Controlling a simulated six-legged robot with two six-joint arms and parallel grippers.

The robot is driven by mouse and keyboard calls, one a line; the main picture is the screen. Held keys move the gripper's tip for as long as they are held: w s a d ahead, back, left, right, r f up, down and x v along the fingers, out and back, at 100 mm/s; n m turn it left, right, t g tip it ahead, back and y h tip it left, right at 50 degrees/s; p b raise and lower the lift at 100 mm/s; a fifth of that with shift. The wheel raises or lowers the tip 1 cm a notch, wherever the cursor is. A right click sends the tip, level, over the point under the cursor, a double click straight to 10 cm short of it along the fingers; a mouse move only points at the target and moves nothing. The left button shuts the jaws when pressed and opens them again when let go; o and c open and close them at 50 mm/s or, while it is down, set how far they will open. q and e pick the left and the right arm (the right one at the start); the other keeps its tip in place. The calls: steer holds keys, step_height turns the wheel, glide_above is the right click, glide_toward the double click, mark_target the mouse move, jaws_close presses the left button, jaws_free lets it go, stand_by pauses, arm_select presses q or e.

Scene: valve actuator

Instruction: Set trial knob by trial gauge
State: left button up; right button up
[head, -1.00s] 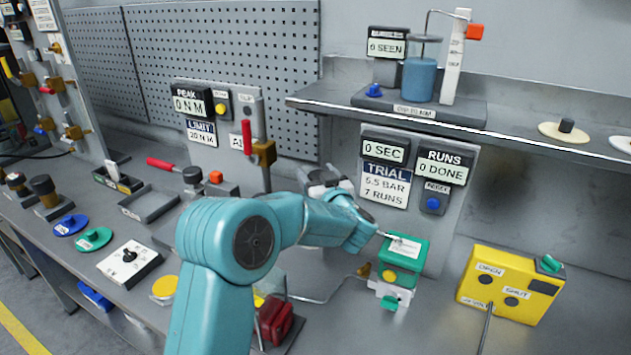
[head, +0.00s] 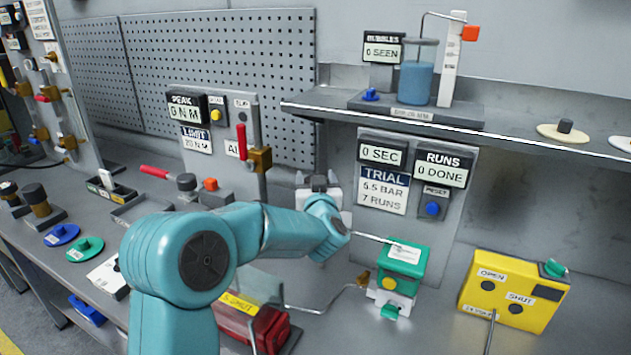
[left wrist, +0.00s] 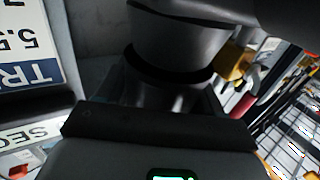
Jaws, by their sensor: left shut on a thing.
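My left gripper (head: 318,186) is by the lower left edge of the trial panel (head: 447,213), partly hidden by my teal wrist. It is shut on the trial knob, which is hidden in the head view. In the left wrist view a dark round part (left wrist: 175,45) sits just beyond a black gripper bar (left wrist: 150,126). The trial label (head: 384,193) reads 5.5 BAR, 7 RUNS; it shows upside down in the left wrist view (left wrist: 30,45). No trial gauge face can be made out. My right gripper is not in view.
A green-topped box (head: 407,262) with a thin pipe stands close to the right of my wrist. A yellow OPEN/SHUT box (head: 513,290) is farther right. A red-handled brass valve (head: 258,159) is left of my gripper. A shelf (head: 290,103) overhangs the trial panel.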

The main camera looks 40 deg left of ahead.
arm_select(q)
steer(key=o, duration=1)
steer(key=shift+c, duration=0.2)
steer(key=shift+d, duration=0.1)
steer(key=b+v, duration=0.3)
steer(key=v, duration=1.3)
steer(key=shift+s, duration=0.15)
